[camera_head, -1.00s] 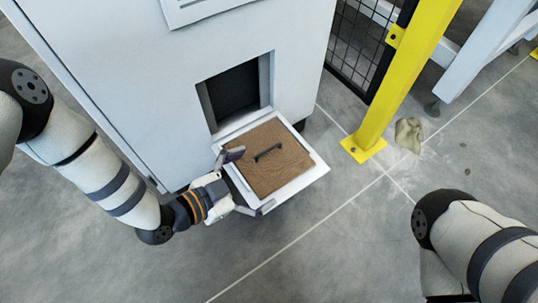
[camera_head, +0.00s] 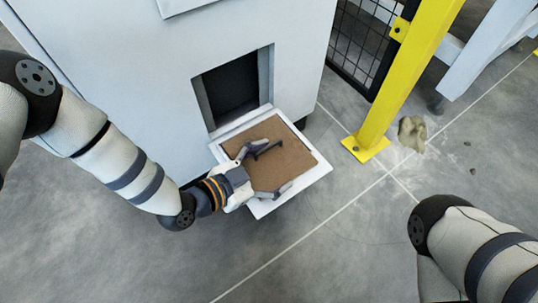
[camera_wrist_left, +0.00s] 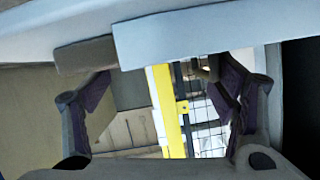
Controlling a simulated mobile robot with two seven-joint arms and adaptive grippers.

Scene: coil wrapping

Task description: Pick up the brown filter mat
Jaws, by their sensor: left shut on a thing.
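The brown filter mat (camera_head: 296,163) lies flat in a white tray (camera_head: 320,177) that sticks out from a pale cabinet. My right gripper is out of view.
The cabinet's dark opening (camera_head: 232,90) is behind the tray. A yellow post (camera_head: 385,105) and a black mesh fence (camera_head: 362,40) stand to the right. A crumpled tan lump (camera_head: 412,133) is beside the post. The floor in front of the tray is clear.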

